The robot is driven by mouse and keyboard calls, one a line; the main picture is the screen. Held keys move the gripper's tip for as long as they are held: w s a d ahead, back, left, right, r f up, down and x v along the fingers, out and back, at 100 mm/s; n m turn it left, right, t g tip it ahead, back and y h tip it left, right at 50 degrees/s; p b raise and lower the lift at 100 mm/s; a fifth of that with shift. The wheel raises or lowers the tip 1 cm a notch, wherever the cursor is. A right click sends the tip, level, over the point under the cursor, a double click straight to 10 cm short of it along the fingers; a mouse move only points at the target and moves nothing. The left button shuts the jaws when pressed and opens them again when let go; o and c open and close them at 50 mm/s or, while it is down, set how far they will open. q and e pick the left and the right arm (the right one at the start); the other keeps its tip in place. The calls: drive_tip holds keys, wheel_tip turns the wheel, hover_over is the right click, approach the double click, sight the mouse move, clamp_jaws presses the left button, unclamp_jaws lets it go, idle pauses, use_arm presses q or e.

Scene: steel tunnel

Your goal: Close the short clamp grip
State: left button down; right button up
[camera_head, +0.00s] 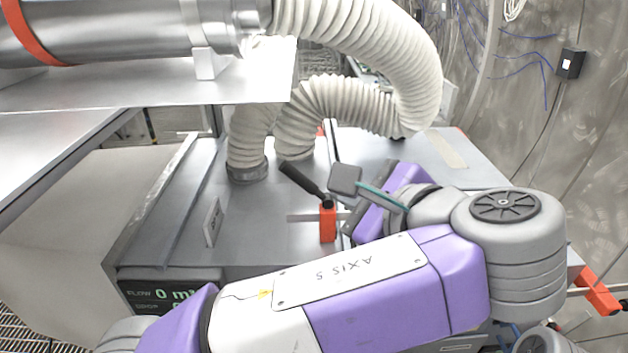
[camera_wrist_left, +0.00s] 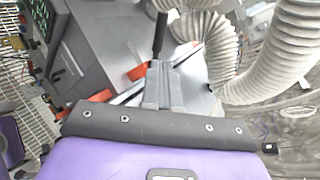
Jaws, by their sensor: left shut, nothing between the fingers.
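The short clamp has an orange body (camera_head: 327,224), a metal bar (camera_head: 302,217) and a black grip (camera_head: 300,178) that slants up and to the left. My right gripper is not in view.
A ribbed white hose (camera_head: 345,105) arches behind the clamp. A metal shelf (camera_head: 150,88) with a steel pipe hangs at upper left. Another orange clamp part (camera_head: 600,294) is at right. The cabinet top left of the clamp is mostly clear.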

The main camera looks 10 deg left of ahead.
sight(299, 178)
use_arm(q)
drive_tip(key=b+x, duration=0.2)
drive_tip(key=x, duration=1.2)
drive_tip(key=shift+s+a, duration=0.1)
